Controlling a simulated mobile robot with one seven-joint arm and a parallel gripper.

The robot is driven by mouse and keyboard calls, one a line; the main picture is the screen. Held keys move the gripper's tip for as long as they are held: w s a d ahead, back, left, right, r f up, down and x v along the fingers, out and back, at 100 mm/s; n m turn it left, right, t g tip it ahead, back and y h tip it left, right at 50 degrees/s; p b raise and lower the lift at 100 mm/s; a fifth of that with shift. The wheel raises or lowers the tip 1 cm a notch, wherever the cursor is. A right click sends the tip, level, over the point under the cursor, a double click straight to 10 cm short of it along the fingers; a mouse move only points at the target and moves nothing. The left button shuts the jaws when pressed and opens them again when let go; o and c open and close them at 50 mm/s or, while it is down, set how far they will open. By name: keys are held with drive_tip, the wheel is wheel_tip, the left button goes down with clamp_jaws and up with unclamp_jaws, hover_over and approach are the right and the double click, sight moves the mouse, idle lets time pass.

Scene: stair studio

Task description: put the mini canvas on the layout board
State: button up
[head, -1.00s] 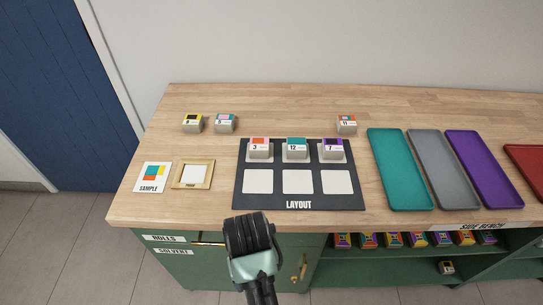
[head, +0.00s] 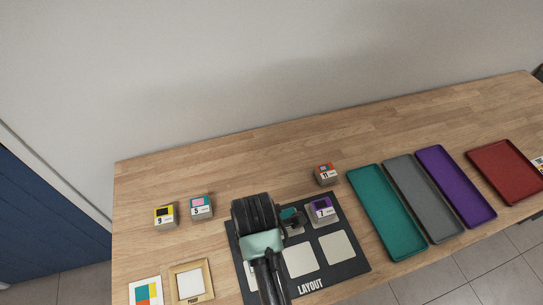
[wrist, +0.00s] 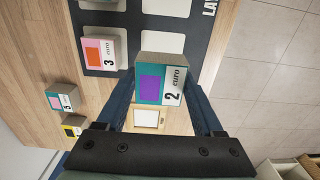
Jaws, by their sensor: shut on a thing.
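The held mini canvas (wrist: 160,80) is a grey block with a purple square on teal and the label "2 euro". My gripper (wrist: 163,98) is shut on it, with a finger on each side, in the wrist view. The dark layout board (head: 348,271) lies on the bench, partly hidden by my arm in the head view. Canvas 7 (head: 322,209) stands on its back right pad, and a teal-topped canvas (head: 289,215) is partly covered beside it. Canvas 3 (wrist: 100,53) stands on the board in the wrist view. The middle and right front pads are bare.
Canvases 9 (head: 165,215), 5 (head: 201,207) and 11 (head: 325,174) stand off the board. A sample card (head: 146,291) and wooden frame (head: 208,272) lie at left. Teal (head: 385,210), grey (head: 422,198), purple (head: 456,185) and red (head: 505,170) trays are at right.

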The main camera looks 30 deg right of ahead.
drive_tip(key=f, duration=0.4)
drive_tip(key=shift+s, duration=0.2)
drive_tip(key=shift+f, duration=2.15)
drive_tip(key=o, duration=1.3)
drive_tip(key=shift+f, duration=0.1)
drive_tip(key=shift+o, duration=0.2)
wheel_tip(320, 180, up, 12)
drive_tip(key=shift+w+r, duration=0.1)
drive_tip(key=shift+r, duration=0.1)
